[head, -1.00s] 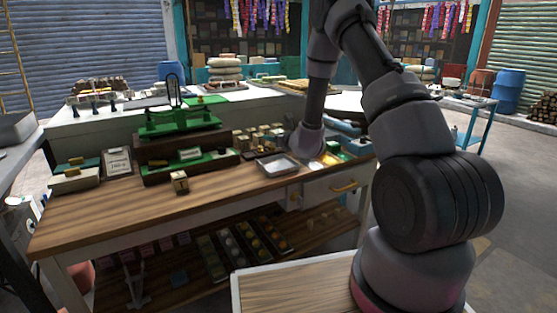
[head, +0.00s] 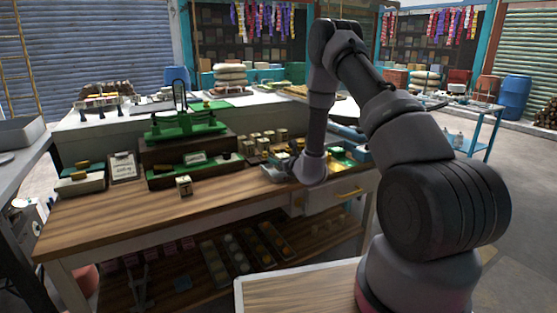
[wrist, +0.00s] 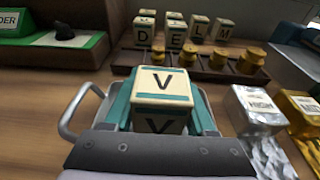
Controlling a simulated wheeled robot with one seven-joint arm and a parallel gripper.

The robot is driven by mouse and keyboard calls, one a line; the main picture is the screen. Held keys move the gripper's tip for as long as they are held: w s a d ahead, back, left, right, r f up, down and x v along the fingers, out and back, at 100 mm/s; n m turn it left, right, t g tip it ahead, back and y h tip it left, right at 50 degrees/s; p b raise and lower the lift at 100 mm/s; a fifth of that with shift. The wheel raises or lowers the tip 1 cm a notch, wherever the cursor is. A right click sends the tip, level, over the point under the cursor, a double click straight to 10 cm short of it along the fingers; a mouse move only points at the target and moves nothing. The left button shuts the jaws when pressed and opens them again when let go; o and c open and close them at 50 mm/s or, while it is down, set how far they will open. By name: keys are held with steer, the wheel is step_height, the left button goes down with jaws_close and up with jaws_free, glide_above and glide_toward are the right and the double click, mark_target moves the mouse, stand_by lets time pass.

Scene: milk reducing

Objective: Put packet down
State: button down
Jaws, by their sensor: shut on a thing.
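A cream packet with teal bands and a black letter V (wrist: 162,85) is held upright in my gripper (wrist: 161,112), between its two teal fingers in the wrist view. A shallow metal tray (wrist: 92,110) with a looped side handle lies under the gripper. The packet is over the tray; whether its bottom touches the tray is hidden. In the head view the tray (head: 272,174) is mostly covered by my wrist, and the held packet cannot be made out.
Several lettered packets (wrist: 174,38) stand behind a wooden rack of brass weights (wrist: 215,62). A silver packet (wrist: 257,108) and a gold one (wrist: 298,108) are close on the right.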

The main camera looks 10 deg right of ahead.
steer(key=shift+f, duration=0.35)
steer(key=shift+c, duration=1.1)
jaws_free()
steer(key=shift+s+f, duration=0.1)
steer(key=shift+f, duration=0.1)
